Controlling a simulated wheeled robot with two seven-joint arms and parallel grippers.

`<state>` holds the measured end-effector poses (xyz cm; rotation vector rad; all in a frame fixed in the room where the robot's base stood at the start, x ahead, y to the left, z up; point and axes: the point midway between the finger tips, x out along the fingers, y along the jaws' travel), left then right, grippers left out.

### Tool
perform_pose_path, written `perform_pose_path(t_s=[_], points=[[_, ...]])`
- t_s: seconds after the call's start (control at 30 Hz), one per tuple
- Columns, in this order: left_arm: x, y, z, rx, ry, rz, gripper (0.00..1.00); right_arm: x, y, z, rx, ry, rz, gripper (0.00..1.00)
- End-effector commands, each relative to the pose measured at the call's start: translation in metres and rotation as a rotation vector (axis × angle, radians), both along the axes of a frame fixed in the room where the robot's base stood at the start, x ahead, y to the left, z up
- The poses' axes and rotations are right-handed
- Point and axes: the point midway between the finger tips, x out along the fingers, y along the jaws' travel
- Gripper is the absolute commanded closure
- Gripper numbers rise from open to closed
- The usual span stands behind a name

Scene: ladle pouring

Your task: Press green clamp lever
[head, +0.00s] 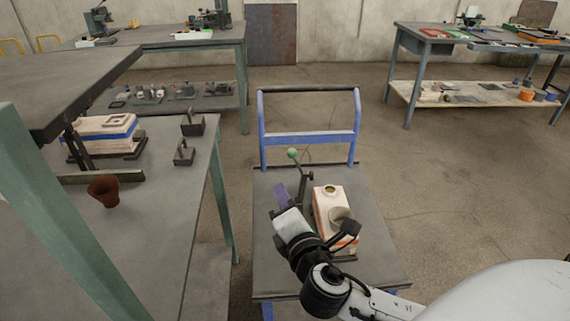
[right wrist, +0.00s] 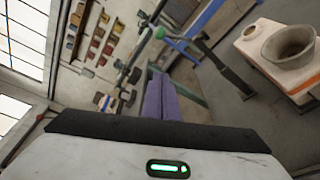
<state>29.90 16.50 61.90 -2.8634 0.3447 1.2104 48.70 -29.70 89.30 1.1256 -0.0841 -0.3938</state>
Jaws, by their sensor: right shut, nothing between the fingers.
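The clamp lever has a green knob (head: 292,153) on a dark arm and stands on the cart left of a white mold block (head: 325,202). In the right wrist view the green knob (right wrist: 160,33) lies beyond the fingertips, with its dark arm running to the right. My right gripper (head: 279,187) has purple fingers, shut and empty, just left of the lever and lower in the picture than the knob. The fingers (right wrist: 158,80) also show in the right wrist view, apart from the knob. My left gripper is out of view.
The cart (head: 375,262) has a blue push handle (head: 308,138) at its far side. A grey bowl-like cup (right wrist: 288,45) sits on the mold. A table (head: 175,205) at left holds a brown pot (head: 104,191) and stacked molds. Floor on the right is open.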

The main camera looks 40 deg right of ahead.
Motion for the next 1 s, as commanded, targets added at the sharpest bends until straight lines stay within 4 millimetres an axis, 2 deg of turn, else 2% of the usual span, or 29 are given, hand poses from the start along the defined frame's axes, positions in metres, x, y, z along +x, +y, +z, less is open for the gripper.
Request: perform_pose_path(t_s=[0.1,0.47,0.67,0.9,0.97,1.0], points=[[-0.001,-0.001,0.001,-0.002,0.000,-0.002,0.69,0.004,0.002,0.005,-0.049,-0.011,0.017,1.00],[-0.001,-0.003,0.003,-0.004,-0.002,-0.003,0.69,0.008,-0.001,0.005,-0.044,-0.011,0.014,1.00],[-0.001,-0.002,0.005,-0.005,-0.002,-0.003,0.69,0.037,-0.012,0.002,-0.045,-0.012,0.012,1.00],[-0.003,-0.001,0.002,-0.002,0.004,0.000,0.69,0.086,-0.030,-0.003,-0.044,-0.012,0.011,1.00],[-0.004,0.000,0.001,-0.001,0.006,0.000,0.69,0.097,-0.034,-0.005,-0.042,-0.012,0.011,1.00],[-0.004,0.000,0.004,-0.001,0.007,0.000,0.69,0.096,-0.038,-0.002,-0.044,-0.009,0.012,1.00]])
